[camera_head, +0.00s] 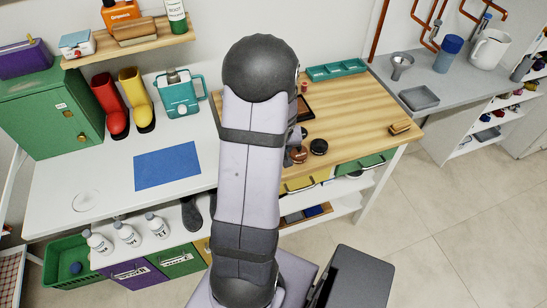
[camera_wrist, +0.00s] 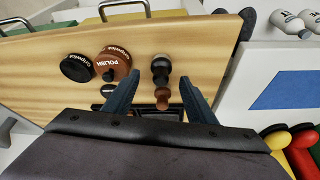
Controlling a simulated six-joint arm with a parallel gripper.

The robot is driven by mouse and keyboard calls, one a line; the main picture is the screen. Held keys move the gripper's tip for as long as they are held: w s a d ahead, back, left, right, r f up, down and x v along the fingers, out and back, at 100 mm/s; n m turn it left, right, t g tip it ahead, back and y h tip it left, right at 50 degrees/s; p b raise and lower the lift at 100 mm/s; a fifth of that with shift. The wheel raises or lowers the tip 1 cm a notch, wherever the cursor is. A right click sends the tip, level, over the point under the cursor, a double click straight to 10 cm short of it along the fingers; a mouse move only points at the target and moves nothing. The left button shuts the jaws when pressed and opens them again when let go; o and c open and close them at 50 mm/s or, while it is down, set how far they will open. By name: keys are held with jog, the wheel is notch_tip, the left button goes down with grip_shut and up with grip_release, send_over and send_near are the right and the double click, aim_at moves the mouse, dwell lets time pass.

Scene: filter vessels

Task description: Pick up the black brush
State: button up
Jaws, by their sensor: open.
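In the wrist view my gripper (camera_wrist: 160,75) is open over the wooden bench top, with its two fingers apart. A small dark knobbed piece, which looks like the black brush (camera_wrist: 160,66), lies between the fingertips with a gap on both sides. A brown knobbed piece (camera_wrist: 162,98) sits just below it in the picture, closer to the palm. I cannot tell whether the two touch. In the head view my arm hides the gripper and the dark piece.
A brown polish tin (camera_wrist: 112,62) and a black tin (camera_wrist: 75,68) stand left of the fingers in the wrist view. The wooden bench (camera_head: 365,100) holds a teal tray (camera_head: 337,71) and a wooden block-like brush (camera_head: 399,127). A blue mat (camera_head: 167,166) lies on the white table.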

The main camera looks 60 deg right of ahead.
jog(key=shift+b+x, duration=0.3)
jog(key=shift+x, duration=1)
jog(key=c, duration=1.1)
jog(key=shift+r, duration=0.1)
notch_tip(320, 180, up, 9)
jog(key=p, duration=0.4)
jog(key=shift+r, duration=0.45)
jog(key=shift+o, duration=0.4)
